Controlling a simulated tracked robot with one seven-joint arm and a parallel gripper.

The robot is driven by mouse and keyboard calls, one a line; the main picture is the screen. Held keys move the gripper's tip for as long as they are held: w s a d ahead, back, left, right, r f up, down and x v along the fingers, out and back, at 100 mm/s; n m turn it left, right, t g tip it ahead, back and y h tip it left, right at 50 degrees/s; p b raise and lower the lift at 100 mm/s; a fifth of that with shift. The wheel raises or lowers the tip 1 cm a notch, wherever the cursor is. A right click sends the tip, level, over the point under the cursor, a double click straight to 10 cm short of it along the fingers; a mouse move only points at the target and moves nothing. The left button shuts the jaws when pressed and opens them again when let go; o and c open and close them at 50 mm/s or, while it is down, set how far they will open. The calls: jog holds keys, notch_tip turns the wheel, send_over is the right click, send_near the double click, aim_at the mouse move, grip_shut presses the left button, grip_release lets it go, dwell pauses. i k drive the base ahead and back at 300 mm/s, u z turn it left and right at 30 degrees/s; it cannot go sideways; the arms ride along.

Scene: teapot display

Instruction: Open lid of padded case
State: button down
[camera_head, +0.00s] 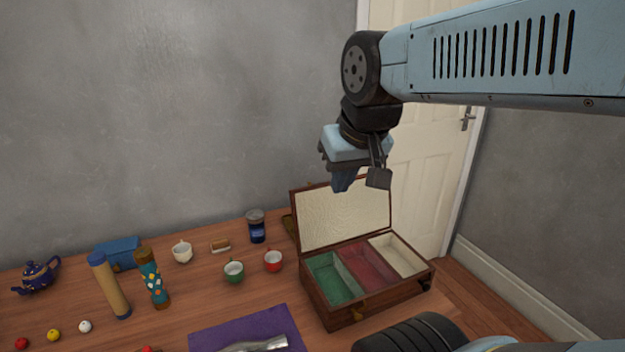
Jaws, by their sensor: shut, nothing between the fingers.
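The padded case (345,318) is a brown wooden box on the right of the table. Its lid (345,219) stands raised and leans back at the rear, showing a cream padded lining. Inside are a green, a red and a cream compartment, and they look empty. My gripper (359,186) hangs above the case, in front of the upper edge of the lid, and hides part of that edge. It is shut with nothing in it. I cannot tell whether it touches the lid.
A green cup (234,272), a red cup (273,261) and a dark blue jar (256,228) stand left of the case. A purple mat (215,336) with a metal tool lies in front. A blue teapot (38,276) and two tubes stand farther left. A door is behind.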

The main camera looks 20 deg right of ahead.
aim_at(322, 219)
jog(key=z, duration=0.05)
jog(key=k, duration=1.35)
jog(key=u, duration=0.6)
jog(key=i, duration=1)
jog(key=z, duration=0.05)
